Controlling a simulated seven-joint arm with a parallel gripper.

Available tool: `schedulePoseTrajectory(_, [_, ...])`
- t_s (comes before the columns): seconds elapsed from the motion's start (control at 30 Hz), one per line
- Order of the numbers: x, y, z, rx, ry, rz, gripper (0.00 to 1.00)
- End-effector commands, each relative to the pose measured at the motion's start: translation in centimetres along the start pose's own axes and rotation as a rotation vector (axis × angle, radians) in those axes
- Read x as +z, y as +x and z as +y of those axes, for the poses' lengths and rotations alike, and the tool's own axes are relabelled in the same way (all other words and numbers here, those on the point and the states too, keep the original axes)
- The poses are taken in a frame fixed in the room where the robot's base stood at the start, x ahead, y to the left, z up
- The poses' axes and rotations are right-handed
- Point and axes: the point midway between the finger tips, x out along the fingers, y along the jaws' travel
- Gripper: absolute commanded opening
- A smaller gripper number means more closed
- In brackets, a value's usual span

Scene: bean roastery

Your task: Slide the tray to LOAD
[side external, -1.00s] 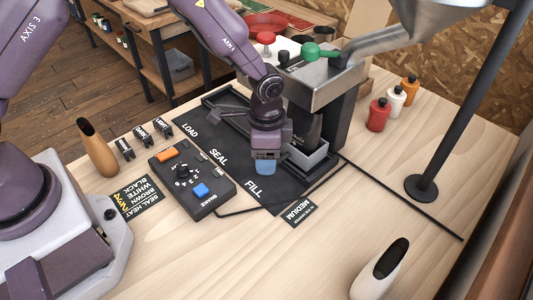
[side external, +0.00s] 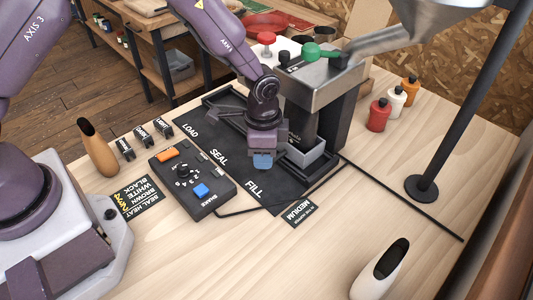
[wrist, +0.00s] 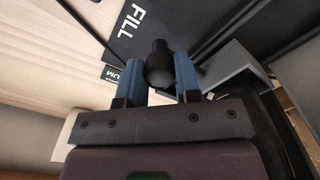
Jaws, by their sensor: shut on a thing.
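The grey tray (side external: 312,158) sits on the dark track mat (side external: 283,197) under the machine, nearer the FILL word (side external: 254,191) than the LOAD word (side external: 190,131). A dark bag (side external: 303,125) stands upright in it. My gripper (side external: 263,161) is low at the tray's left side, with blue fingertips. In the wrist view my gripper (wrist: 160,80) is shut on a black knob (wrist: 158,58), one finger on each side. The grey tray wall (wrist: 232,62) shows right of the knob. The link between knob and tray is partly hidden.
A control box (side external: 192,180) with orange and blue buttons lies left of the mat. The SEAL word (side external: 218,157) lies between LOAD and FILL. Several bottles (side external: 379,115) stand at right.

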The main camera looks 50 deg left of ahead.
Motion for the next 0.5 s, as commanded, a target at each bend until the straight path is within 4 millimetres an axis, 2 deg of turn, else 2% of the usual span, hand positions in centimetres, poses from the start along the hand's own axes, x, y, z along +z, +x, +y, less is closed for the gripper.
schedulePoseTrajectory(0.5, [6.2,-0.1,-6.2,-0.001,-0.005,-0.001,0.00])
